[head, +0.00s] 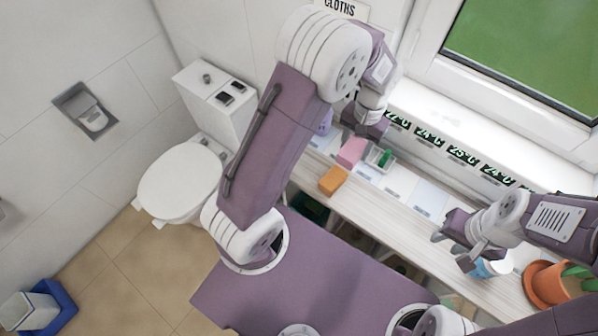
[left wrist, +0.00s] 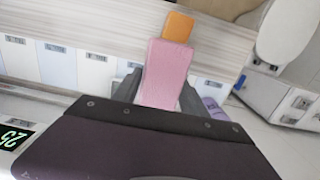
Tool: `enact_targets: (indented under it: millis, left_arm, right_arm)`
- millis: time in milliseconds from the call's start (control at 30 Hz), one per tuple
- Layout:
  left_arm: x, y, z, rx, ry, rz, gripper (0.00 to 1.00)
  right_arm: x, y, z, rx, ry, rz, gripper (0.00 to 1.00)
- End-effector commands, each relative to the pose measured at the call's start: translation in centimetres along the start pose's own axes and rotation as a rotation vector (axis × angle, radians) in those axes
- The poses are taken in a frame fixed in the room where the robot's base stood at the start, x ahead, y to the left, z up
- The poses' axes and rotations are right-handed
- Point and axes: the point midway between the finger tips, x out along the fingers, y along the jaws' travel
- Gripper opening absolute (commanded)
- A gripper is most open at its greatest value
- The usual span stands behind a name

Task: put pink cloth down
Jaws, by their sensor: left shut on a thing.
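The pink cloth (head: 352,152) is a folded pink block over the back of the long counter, beside the orange cloth (head: 333,180). My left gripper (head: 366,128) is shut on it from above. In the left wrist view the pink cloth (left wrist: 167,72) sits between the two fingers (left wrist: 160,95), with the orange cloth (left wrist: 178,27) just beyond its far end. I cannot tell whether the pink cloth touches the counter.
Pale label cards (head: 430,199) lie along the counter (head: 400,222). Terracotta pots (head: 550,284) stand at the right. The counter middle is fairly clear.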

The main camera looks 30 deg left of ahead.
Motion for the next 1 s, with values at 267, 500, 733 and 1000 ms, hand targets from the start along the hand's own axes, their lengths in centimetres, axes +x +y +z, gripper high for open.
enact_targets:
  millis: [267, 500, 733, 1000]
  left_arm:
    - [1.1, -0.9, 0.5, 0.010, -0.003, -0.001, 0.00]
    - [5.1, -7.1, 2.9, 0.006, -0.005, 0.000, 0.00]
    - [7.4, -10.3, 4.0, 0.011, 0.000, 0.000, 0.00]
    - [10.0, -10.4, 4.0, 0.014, -0.004, 0.000, 0.00]
  right_arm:
    - [0.0, 0.0, 0.0, 0.000, 0.000, 0.000, 0.36]
    - [-1.1, 0.0, -0.1, 0.000, 0.000, 0.000, 0.36]
    - [-1.5, 0.0, -0.2, 0.000, 0.000, 0.000, 0.36]
    - [-2.0, 0.0, -0.2, 0.000, 0.000, 0.000, 0.36]
